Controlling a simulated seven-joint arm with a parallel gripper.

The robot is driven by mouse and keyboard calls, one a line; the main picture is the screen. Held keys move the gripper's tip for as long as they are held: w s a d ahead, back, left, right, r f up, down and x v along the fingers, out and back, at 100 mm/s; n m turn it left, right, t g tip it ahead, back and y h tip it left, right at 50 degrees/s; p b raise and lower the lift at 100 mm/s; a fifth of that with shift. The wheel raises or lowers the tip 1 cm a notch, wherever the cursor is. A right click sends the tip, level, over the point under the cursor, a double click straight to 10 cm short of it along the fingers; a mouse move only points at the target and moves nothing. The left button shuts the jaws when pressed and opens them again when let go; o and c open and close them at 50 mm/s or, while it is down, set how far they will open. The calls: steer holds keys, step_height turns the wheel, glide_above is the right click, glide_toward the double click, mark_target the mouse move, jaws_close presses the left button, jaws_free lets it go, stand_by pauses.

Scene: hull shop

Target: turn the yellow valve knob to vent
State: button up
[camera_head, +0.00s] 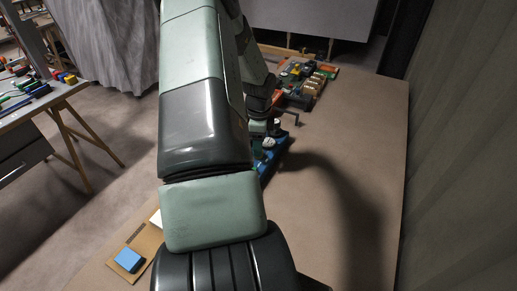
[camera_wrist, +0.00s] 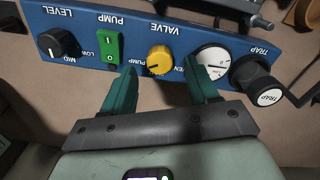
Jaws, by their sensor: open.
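In the wrist view the yellow valve knob (camera_wrist: 160,60) sits on a blue panel (camera_wrist: 190,33), under an upside-down VALVE label. A dark pointer line on the knob lies toward its left side, near a PUMP mark. A partly hidden label starting VEN is on the right. My gripper (camera_wrist: 163,76) is open, its green fingers on either side of the near edge of the knob. I see no clear contact. In the head view the blue panel (camera_head: 273,161) shows partly past my arm; the knob and fingertips are hidden there.
The panel also holds a black LEVEL knob (camera_wrist: 65,43), a green PUMP switch (camera_wrist: 109,48), a white gauge (camera_wrist: 212,61) and a black TRAP handle (camera_wrist: 256,76). Boxes and tools (camera_head: 305,78) stand farther back. A blue block (camera_head: 129,259) lies at front left. The bench's right side is clear.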

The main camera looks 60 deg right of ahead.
steer(key=shift+f, duration=1.55)
steer(key=shift+c, duration=0.2)
steer(key=c, duration=1)
